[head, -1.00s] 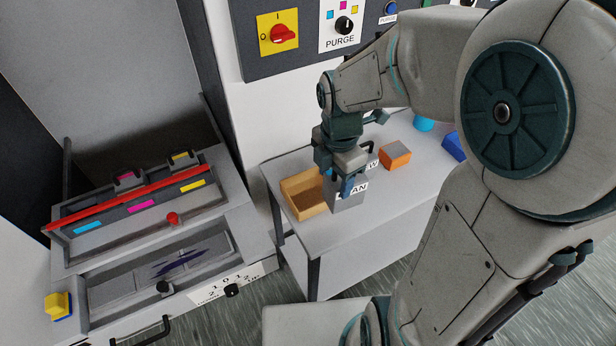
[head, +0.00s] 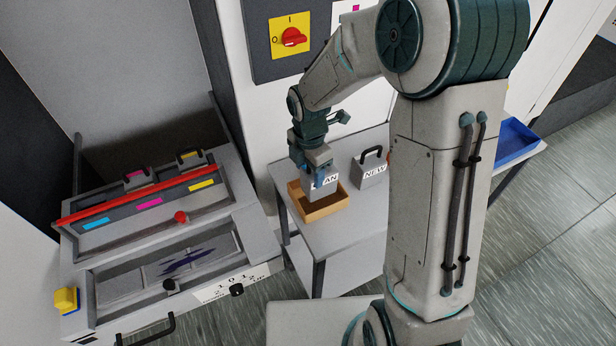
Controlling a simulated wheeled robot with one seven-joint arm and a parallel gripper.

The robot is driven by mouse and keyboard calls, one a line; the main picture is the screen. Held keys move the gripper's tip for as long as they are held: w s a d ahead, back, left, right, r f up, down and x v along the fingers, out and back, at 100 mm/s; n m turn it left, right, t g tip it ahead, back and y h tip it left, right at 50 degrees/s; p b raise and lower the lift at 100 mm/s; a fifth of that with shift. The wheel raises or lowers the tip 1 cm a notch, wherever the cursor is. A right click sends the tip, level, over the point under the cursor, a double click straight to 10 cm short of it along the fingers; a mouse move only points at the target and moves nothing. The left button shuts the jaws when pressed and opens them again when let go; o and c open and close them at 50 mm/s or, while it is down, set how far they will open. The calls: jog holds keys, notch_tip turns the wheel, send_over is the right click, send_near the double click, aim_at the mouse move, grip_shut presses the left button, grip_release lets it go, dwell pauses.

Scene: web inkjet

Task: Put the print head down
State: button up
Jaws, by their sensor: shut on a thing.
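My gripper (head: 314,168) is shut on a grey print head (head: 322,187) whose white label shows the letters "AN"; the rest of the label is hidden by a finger. The print head is upright, over or just inside the open brown tray (head: 322,213) on the small grey table. I cannot tell whether its bottom touches the tray floor. A second grey print head (head: 371,176), labelled "NEW" and with a black handle, stands on the table to the right of the tray.
My arm hides the table's right part. A blue tray (head: 517,138) shows beyond it. At left is the open printer bay with a red bar (head: 140,193), two more print heads (head: 136,178) (head: 190,158) and a red knob (head: 181,217). A yellow block (head: 66,299) sits at its corner.

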aim_at(309, 174)
jog(key=shift+w+f, duration=0.15)
jog(key=shift+f, duration=1.95)
jog(key=shift+f, duration=0.1)
jog(key=o, duration=1.2)
